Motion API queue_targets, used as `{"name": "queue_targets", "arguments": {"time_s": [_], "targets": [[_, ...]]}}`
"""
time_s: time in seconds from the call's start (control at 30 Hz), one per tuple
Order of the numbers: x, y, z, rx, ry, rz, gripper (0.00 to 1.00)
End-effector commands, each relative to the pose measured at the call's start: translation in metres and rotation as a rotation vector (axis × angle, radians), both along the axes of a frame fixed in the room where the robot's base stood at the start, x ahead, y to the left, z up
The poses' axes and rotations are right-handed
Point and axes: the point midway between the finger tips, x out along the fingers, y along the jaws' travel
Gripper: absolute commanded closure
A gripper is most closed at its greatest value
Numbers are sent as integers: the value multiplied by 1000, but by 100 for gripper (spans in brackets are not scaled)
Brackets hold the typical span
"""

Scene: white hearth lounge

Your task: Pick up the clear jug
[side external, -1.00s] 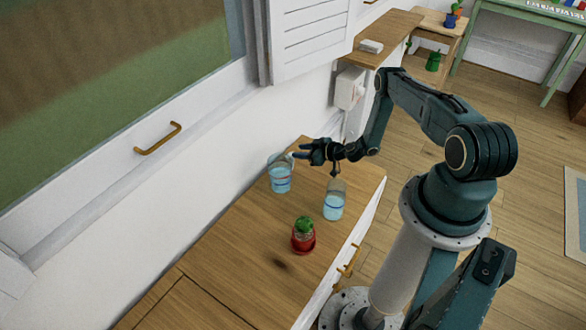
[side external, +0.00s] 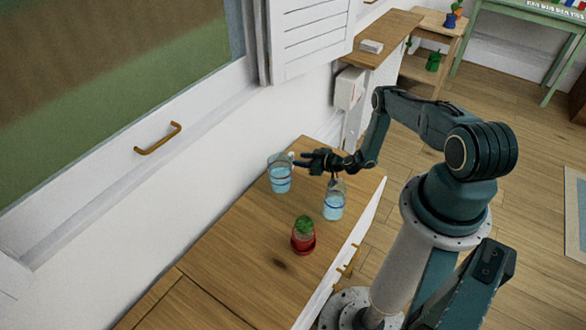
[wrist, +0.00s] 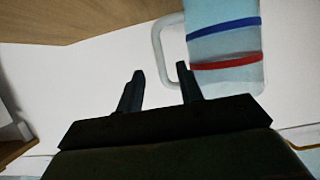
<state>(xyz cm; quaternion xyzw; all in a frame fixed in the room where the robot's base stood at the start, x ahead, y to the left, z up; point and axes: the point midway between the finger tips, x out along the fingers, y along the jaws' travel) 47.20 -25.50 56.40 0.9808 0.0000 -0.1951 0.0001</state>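The clear jug (side external: 280,176) stands upright on the wooden counter by the wall, holding pale blue liquid, its handle towards my gripper. In the wrist view the jug (wrist: 225,45) fills the upper right, with a blue band, a red band and a clear handle on its left side. My gripper (side external: 304,160) is just to the right of the jug in the side view. In the wrist view my gripper (wrist: 161,74) has its two fingers apart, with nothing between them. The handle lies just beyond the fingertips; I cannot tell whether they touch it.
A second clear vessel (side external: 334,205) with blue liquid stands close below my wrist in the side view. A red pot with a green plant (side external: 303,238) stands nearer the front. The wall runs behind the jug. The counter (side external: 215,255) is bare at the lower left.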

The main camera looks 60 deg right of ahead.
Motion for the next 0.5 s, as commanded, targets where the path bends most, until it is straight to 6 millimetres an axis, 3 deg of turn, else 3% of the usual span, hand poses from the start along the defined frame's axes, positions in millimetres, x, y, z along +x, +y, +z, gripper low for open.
{"name": "queue_targets", "arguments": {"time_s": [0.27,0.5], "targets": [[3,0,-1,-1,0,1,63],[19,1,-7,-2,-2,3,63]]}}
